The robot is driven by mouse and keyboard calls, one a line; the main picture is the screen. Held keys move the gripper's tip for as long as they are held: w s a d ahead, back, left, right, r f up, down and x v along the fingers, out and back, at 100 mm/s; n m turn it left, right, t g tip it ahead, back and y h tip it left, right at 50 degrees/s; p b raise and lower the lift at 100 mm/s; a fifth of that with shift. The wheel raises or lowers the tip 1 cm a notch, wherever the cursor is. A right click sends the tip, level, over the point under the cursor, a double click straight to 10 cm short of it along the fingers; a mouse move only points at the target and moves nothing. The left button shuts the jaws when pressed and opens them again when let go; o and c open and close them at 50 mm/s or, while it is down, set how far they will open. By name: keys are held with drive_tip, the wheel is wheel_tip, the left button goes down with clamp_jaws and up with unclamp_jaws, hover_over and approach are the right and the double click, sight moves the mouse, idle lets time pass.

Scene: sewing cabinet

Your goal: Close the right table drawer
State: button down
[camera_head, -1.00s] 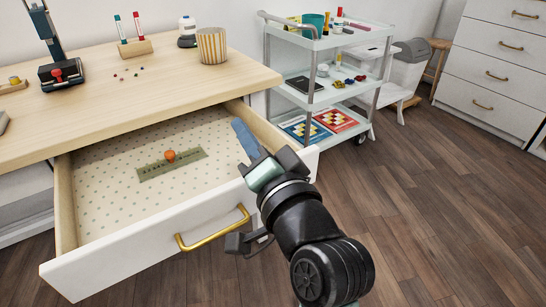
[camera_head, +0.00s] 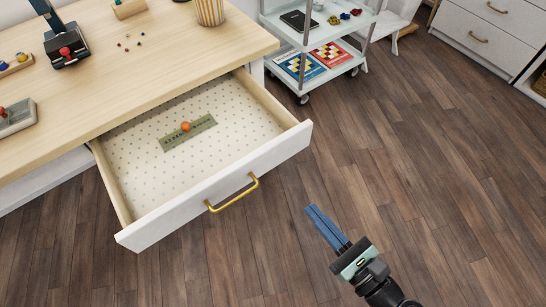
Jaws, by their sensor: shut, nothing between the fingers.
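The table drawer (camera_head: 292,143) is pulled well out from under the light wood table (camera_head: 130,70). It has a white front and a brass bar handle (camera_head: 232,193). Inside, on the dotted lining, lie a green ruler-like strip (camera_head: 200,127) and a small orange ball-like item (camera_head: 185,126). My gripper (camera_head: 312,210) is over the floor, to the right of the drawer front and apart from it. Its blue fingers are together and hold nothing, pointing up and left in the picture.
A white cart (camera_head: 345,55) with books and small items stands behind, right of the table. A white chest of drawers (camera_head: 490,30) is at the far right. The wood floor (camera_head: 420,160) in front of the drawer and cart is clear.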

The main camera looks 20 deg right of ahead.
sight(268, 159)
drive_tip(key=b+x, duration=0.2)
drive_tip(key=x, duration=1.1)
drive_tip(key=shift+w+a, duration=0.1)
drive_tip(key=shift+w, duration=0.05)
